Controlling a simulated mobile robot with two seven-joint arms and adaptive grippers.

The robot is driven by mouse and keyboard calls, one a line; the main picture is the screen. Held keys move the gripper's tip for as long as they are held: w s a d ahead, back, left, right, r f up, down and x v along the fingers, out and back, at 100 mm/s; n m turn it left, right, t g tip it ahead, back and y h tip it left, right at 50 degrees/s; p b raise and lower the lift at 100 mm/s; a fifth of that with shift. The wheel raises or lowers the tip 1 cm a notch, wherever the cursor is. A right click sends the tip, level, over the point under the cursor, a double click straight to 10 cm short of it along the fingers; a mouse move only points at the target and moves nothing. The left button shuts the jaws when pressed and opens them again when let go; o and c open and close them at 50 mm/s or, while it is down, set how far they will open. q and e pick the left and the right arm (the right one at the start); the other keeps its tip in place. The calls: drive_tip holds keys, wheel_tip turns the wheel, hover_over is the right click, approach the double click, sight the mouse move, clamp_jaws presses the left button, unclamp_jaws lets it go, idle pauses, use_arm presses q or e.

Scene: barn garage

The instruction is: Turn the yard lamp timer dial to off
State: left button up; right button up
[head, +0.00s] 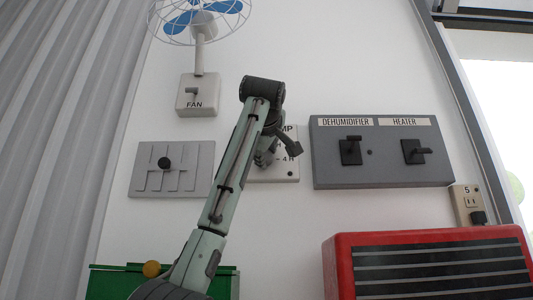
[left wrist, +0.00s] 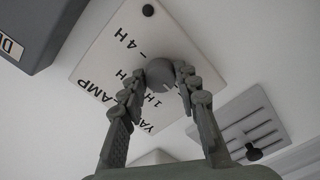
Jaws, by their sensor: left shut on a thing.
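The yard lamp timer is a white plate (head: 289,170) on the wall, mostly hidden behind my left arm in the head view. The end of "LAMP" and "4 H" show at its right side. In the left wrist view the plate (left wrist: 105,62) appears tilted, with "YARD LAMP" partly covered and the marks "1 H" and "4 H" readable. Its round grey dial (left wrist: 161,70) sits between the fingers of my left gripper (left wrist: 168,84), which is shut on it. The gripper also shows in the head view (head: 268,154). The dial's pointer direction is unclear. My right gripper is out of view.
A dehumidifier and heater switch panel (head: 382,172) is right of the timer. A grey slotted lever panel (head: 150,182) is on the left, with the fan switch box (head: 198,106) above. A red slatted unit (head: 345,262), a socket (head: 466,205) and a green box (head: 112,285) are lower.

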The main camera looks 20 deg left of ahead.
use_arm(q)
drive_tip(key=shift+n, duration=0.3)
drive_tip(key=o, duration=1.2)
drive_tip(key=shift+a, duration=0.1)
drive_tip(key=shift+c, duration=0.2)
drive_tip(key=v, duration=1.2)
drive_tip(key=shift+s, duration=0.1)
